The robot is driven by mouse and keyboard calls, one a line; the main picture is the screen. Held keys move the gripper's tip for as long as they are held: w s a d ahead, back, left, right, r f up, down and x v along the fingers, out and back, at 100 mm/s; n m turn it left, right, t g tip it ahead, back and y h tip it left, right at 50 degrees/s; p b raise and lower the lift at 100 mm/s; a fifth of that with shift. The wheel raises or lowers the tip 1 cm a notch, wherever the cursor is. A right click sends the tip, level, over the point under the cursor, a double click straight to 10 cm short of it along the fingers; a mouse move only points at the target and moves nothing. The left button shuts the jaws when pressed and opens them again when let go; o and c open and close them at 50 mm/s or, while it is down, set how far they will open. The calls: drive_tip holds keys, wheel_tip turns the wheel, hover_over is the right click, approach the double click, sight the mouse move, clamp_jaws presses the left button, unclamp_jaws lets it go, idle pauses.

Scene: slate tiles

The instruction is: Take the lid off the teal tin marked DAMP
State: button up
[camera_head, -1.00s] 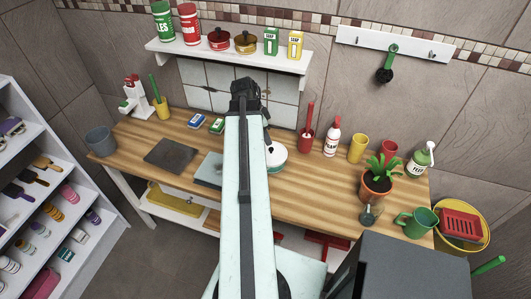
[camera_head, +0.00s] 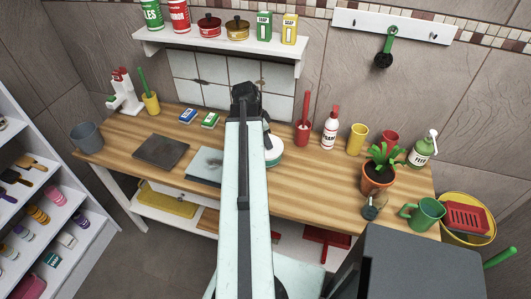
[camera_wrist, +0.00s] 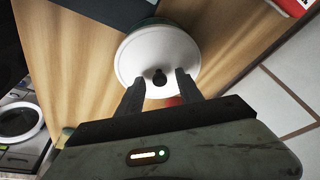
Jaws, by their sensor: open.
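The tin shows a round white lid (camera_wrist: 158,50) with a dark knob (camera_wrist: 159,76) in the wrist view; a sliver of its green-teal side shows beyond the rim. In the head view a part of the tin (camera_head: 275,153) shows to the right of my arm, which hides the rest. I cannot read any marking on it. My gripper (camera_wrist: 159,79) is open, its two fingers over the near part of the lid with the knob between them in the picture. I cannot tell how far above the knob the fingertips are. The lid looks seated on the tin.
On the wooden counter (camera_head: 310,190), a red brush holder (camera_head: 302,132) and white spray bottle (camera_head: 330,128) stand right of the tin. A pale blue-grey slab (camera_head: 204,164) and dark slab (camera_head: 160,150) lie left. A loaded shelf (camera_head: 220,52) hangs above.

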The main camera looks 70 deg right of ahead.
clamp_jaws()
drive_tip(key=shift+r, duration=0.15)
wheel_tip(320, 180, up, 9)
drive_tip(key=p, duration=0.9)
